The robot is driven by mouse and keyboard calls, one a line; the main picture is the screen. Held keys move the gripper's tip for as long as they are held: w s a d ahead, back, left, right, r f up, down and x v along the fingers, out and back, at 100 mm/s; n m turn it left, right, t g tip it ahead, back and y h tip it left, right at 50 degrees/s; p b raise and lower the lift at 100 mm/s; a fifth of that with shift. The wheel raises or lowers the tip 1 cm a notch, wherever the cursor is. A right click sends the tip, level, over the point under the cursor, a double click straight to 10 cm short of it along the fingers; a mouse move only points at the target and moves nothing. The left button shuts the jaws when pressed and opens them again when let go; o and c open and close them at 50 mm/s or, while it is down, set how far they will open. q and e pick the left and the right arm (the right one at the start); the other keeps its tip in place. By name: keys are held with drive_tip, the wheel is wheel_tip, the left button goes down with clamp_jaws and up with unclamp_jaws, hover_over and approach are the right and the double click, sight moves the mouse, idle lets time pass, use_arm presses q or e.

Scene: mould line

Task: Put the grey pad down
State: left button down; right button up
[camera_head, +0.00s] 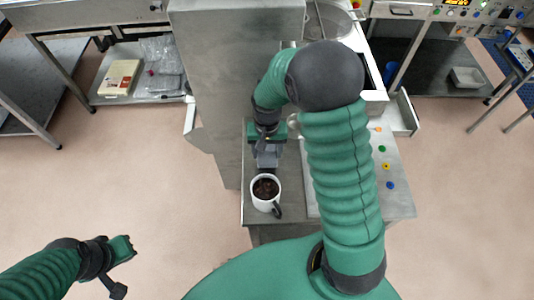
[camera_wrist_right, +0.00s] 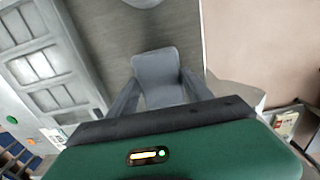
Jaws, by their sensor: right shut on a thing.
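My right gripper (camera_head: 267,152) is over the grey worktop (camera_head: 257,222), just behind the mug. It is shut on the grey pad (camera_wrist_right: 160,70), which shows between its two fingers in the right wrist view (camera_wrist_right: 162,92). In the head view the pad is hard to tell from the grey fingers. Whether the pad touches the worktop cannot be told. My left gripper (camera_head: 118,268) is open and empty, over the floor at the lower left.
A white mug (camera_head: 256,199) with dark contents stands on the worktop in front of my right gripper. A grey tray with recesses (camera_wrist_right: 38,68) lies to the left in the wrist view. Coloured buttons (camera_head: 386,166) line the right side. A tall grey cabinet (camera_head: 225,80) stands left of the arm.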

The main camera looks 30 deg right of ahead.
sight(268, 155)
drive_tip(key=f, duration=0.1)
drive_tip(key=s+f, duration=0.1)
drive_tip(key=shift+a+f, duration=0.2)
drive_tip(key=shift+f, duration=0.1)
use_arm(q)
drive_tip(key=shift+s+a+r, duration=0.2)
drive_tip(key=shift+s+r, duration=0.15)
drive_tip(key=shift+s, duration=0.1)
use_arm(e)
drive_tip(key=shift+w, duration=0.1)
drive_tip(key=o, duration=1.3)
drive_tip(key=shift+d+f, duration=0.1)
drive_tip(key=shift+f, duration=0.05)
use_arm(q)
drive_tip(key=shift+d, duration=0.1)
drive_tip(key=shift+f, duration=0.4)
use_arm(e)
wheel_tip(268, 155, up, 12)
drive_tip(key=shift+r, duration=0.1)
use_arm(q)
drive_tip(key=shift+w, duration=0.1)
